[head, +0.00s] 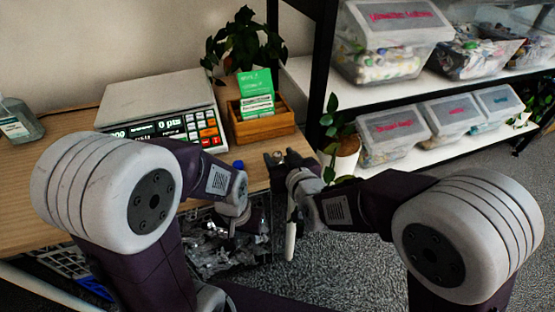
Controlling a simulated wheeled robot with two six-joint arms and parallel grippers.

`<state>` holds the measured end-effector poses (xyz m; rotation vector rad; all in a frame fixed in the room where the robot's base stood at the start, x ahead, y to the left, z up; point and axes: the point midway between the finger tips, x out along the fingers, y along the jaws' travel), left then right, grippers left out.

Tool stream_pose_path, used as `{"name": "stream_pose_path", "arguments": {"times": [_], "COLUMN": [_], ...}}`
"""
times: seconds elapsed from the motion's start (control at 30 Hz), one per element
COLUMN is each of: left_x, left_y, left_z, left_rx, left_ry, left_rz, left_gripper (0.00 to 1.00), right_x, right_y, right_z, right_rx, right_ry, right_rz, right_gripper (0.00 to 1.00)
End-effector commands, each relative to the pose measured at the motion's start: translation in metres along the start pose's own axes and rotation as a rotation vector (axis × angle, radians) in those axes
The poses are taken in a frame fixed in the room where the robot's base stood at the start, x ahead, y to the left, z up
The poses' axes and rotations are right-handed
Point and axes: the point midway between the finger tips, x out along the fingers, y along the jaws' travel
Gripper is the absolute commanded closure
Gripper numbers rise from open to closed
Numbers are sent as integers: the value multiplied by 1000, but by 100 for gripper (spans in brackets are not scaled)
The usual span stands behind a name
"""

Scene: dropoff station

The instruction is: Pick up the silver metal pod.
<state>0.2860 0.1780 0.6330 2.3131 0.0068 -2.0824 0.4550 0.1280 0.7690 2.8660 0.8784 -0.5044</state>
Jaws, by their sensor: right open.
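The silver metal pod (278,155) appears as a small, shiny round thing on the right end of the wooden table. My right gripper (279,159) is open at the table's right edge, with its dark fingers on either side of the pod. I cannot tell whether they touch it. My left gripper (248,224) hangs lower, in front of the table's edge, above a bin of crumpled silvery items (215,250). Its fingers are too dark and partly hidden to show whether they are open.
The wooden table (60,150) holds a scale with a keypad (160,110), a wooden box with green cards (262,125) and a clear bottle (18,122). A small blue cap (238,165) shows near my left wrist. Shelves with lidded bins (392,45) and a potted plant (345,150) stand right.

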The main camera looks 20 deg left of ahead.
Motion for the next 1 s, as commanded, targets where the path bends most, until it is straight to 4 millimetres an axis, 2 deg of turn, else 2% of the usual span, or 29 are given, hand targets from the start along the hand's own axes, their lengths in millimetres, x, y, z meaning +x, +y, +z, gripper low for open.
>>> {"name": "stream_pose_path", "arguments": {"times": [0.03,0.13,0.37,0.4,0.57,1.0], "left_x": [7,8,7,7,7,6], "left_y": [0,0,0,0,0,0], "left_z": [1,1,1,1,1,1], "left_rx": [0,0,0,0,0,0], "left_ry": [0,0,0,0,0,0], "left_rz": [0,0,0,0,0,0], "left_gripper": [64,64,64,64,64,64], "right_x": [10,22,25,25,25,24], "right_y": [1,0,0,0,0,0], "right_z": [4,2,0,0,0,-1], "right_rx": [0,0,0,0,0,0], "right_ry": [0,0,0,0,0,0], "right_rz": [1,1,1,1,1,1], "right_gripper": [51,51,51,56,100,100]}}
